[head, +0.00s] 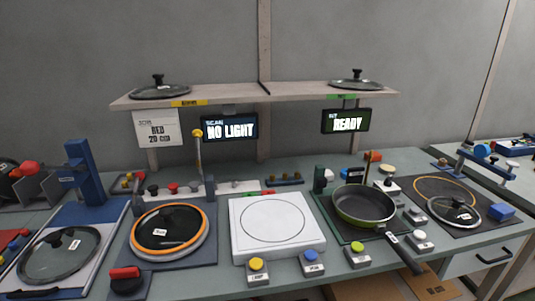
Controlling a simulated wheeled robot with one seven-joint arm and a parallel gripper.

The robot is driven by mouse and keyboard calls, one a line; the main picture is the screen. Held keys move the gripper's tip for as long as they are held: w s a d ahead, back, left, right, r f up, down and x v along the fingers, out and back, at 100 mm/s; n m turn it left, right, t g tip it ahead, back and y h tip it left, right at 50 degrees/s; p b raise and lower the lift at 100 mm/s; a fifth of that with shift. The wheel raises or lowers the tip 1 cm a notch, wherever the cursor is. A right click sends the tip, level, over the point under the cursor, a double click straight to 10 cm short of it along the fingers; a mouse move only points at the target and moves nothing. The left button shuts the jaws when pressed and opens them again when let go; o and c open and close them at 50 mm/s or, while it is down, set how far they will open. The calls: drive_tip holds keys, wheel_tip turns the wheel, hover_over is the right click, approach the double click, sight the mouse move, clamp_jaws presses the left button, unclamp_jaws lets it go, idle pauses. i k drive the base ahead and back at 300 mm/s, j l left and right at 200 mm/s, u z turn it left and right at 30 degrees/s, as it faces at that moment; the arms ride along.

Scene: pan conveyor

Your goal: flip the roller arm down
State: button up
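A shorter orange-brown upright post (367,165) stands behind the green-rimmed frying pan (363,204). A blue upright column (85,172) stands at the left behind a glass lid (60,254). My gripper is not in this view.
A white square plate (312,237) with a drawn circle lies in the middle. Yellow (257,267) and blue (312,260) push buttons stand before it. A shelf (255,94) hangs over the bench, with screens reading "NO LIGHT" and "READY". The pan's handle (402,252) reaches the front edge.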

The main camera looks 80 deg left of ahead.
sight(197, 133)
drive_tip(key=k+u, duration=0.4)
drive_tip(key=k+j+u, duration=0.25)
drive_tip(key=k+u, duration=0.2)
drive_tip(key=k+j+u, duration=0.15)
drive_tip(key=j+u, duration=0.2)
drive_tip(key=j, duration=0.5)
drive_tip(key=j+u, duration=0.3)
drive_tip(key=j, duration=0.95)
drive_tip(key=k+j, duration=0.1)
drive_tip(key=j, duration=0.2)
drive_tip(key=l+u, duration=0.25)
drive_tip(key=l, duration=0.85)
drive_tip(key=i+l+u, duration=0.3)
drive_tip(key=i+l, duration=0.25)
drive_tip(key=i+u, duration=0.2)
drive_tip(key=i, duration=0.35)
